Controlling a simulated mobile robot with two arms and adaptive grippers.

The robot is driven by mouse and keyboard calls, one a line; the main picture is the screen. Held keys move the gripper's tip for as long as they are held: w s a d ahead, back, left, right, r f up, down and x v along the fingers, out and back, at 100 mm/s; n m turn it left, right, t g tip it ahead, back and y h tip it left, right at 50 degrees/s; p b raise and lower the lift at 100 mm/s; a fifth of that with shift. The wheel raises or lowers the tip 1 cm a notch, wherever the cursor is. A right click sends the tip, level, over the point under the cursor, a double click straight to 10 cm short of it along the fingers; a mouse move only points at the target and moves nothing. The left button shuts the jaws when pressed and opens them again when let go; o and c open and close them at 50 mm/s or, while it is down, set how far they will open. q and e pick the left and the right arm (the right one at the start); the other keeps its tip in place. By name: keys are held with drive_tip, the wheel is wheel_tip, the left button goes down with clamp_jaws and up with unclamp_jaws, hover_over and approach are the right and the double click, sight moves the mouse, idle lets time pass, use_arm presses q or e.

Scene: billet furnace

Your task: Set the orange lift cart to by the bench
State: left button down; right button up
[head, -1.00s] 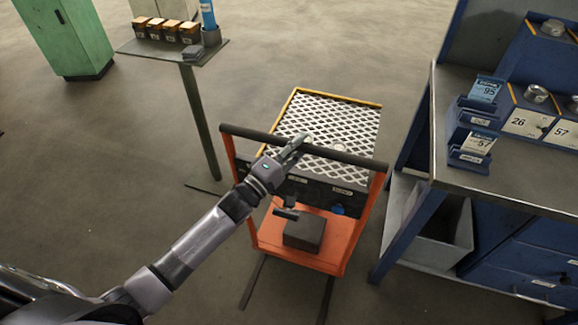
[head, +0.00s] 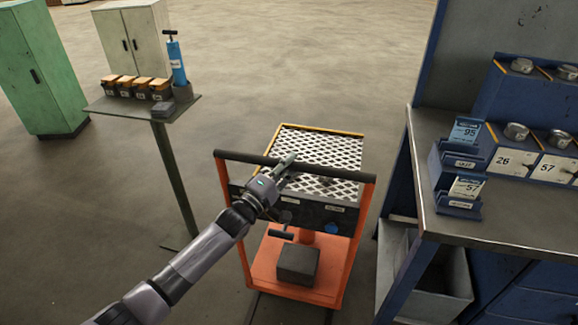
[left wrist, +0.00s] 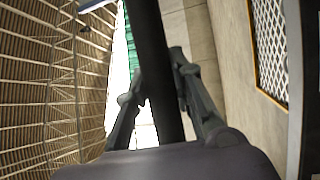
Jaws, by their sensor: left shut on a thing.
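The orange lift cart (head: 262,262) stands in the middle of the head view, with a mesh-patterned top (head: 318,148) and a dark push handle bar (head: 330,172) across its near side. My left gripper (head: 284,168) is shut on the handle bar, near its middle. In the left wrist view the dark bar (left wrist: 155,60) runs between the two fingers of my left gripper (left wrist: 155,95). The bench (head: 455,215), blue with a grey top, stands to the right of the cart, with a gap of floor between them. My right gripper is not in view.
A small stand (head: 128,106) with several orange-topped boxes and a blue cylinder (head: 177,62) is left of the cart. A green cabinet (head: 38,75) and a pale cabinet (head: 138,35) stand behind it. A grey bin (head: 440,285) is under the bench. Floor beyond the cart is clear.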

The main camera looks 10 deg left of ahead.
use_arm(q)
drive_tip(key=shift+f, duration=0.3)
drive_tip(key=c, duration=1.5)
unclamp_jaws()
drive_tip(key=shift+c, duration=0.2)
drive_tip(key=shift+o, duration=0.9)
drive_tip(key=shift+r, duration=0.15)
drive_tip(key=v, duration=1.2)
drive_tip(key=shift+r, duration=0.15)
